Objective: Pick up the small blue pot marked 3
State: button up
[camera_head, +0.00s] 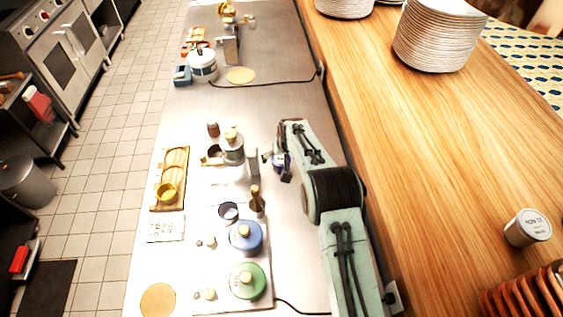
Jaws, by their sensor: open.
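A blue pot (246,238) with a lid and a pale knob stands on the pale board, low in the middle of the view. A smaller, open blue pot (228,211) stands just behind and left of it. I cannot read a number on either one. My gripper (266,157) is open at the end of the arm. It is beyond both pots and to their right, apart from them, beside a grey upright block (253,163). The fingers are small and partly unclear.
A green lidded pot (248,281) stands in front of the blue one. A dark bottle (256,199) stands between the gripper and the pots. A metal pot (232,149) is left of the gripper.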

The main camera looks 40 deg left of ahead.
jog(key=shift+w+a+f, duration=0.15)
jog(key=shift+f, duration=0.35)
jog(key=c, duration=1.3)
